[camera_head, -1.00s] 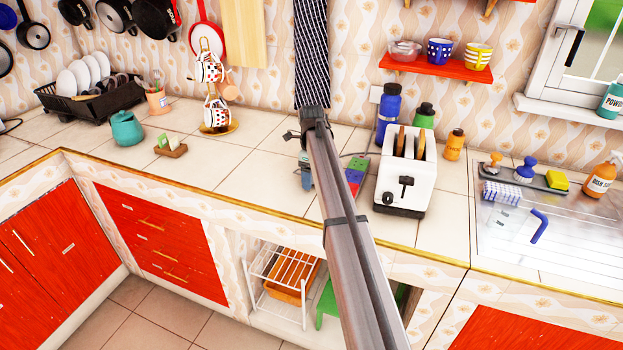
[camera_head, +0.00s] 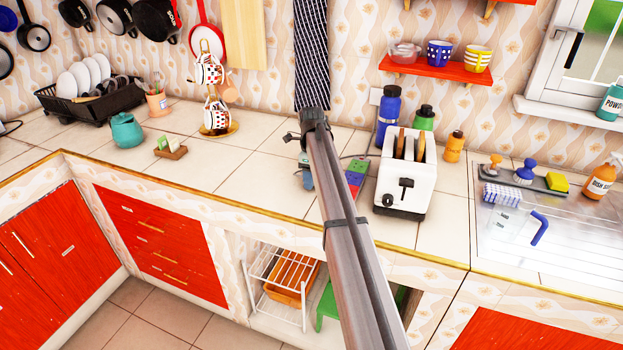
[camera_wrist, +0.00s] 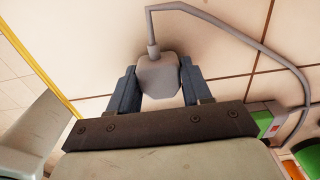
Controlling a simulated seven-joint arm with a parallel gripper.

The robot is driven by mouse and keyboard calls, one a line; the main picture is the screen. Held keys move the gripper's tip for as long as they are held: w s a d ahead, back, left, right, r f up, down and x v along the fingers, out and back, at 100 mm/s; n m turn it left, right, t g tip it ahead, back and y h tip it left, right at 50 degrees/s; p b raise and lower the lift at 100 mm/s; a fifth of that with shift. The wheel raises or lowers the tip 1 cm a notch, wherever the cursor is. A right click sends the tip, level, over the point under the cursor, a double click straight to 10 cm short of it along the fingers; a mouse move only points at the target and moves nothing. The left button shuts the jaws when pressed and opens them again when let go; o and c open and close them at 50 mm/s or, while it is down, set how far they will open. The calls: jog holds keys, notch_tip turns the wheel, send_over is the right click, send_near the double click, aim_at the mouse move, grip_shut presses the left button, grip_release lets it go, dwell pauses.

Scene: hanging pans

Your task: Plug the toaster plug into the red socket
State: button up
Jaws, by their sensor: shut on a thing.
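The grey toaster plug (camera_wrist: 159,76) is between the two blue fingers of my gripper (camera_wrist: 157,70) in the wrist view, close over the pale tiles. My gripper is shut on it, and a grey cable (camera_wrist: 235,32) leaves the plug and curves right. In the head view my gripper (camera_head: 304,174) is mostly hidden behind my arm. The multicoloured socket strip (camera_head: 356,172) lies just right of it, with green, reddish and blue parts, partly covered by my arm. A green part of the strip (camera_wrist: 268,120) shows at the right in the wrist view. The red socket's holes cannot be made out.
The white toaster (camera_head: 405,185) stands right of the strip, with a blue bottle (camera_head: 389,115) and a green bottle (camera_head: 424,118) behind it. A toast rack (camera_head: 170,149) and mug stand (camera_head: 216,128) are to the left.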

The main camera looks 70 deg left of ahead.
notch_tip(320, 180, up, 10)
dwell(0.6)
jog(key=w+d, duration=0.2)
jog(key=d, duration=0.1)
jog(key=w+d, duration=0.2)
jog(key=d, duration=0.2)
jog(key=w+d, duration=0.3)
jog(key=shift+d+f, duration=0.3)
jog(key=shift+f, duration=0.1)
jog(key=shift+f, duration=0.15)
jog(key=shift+f, duration=2.75)
jog(key=shift+f, duration=0.4)
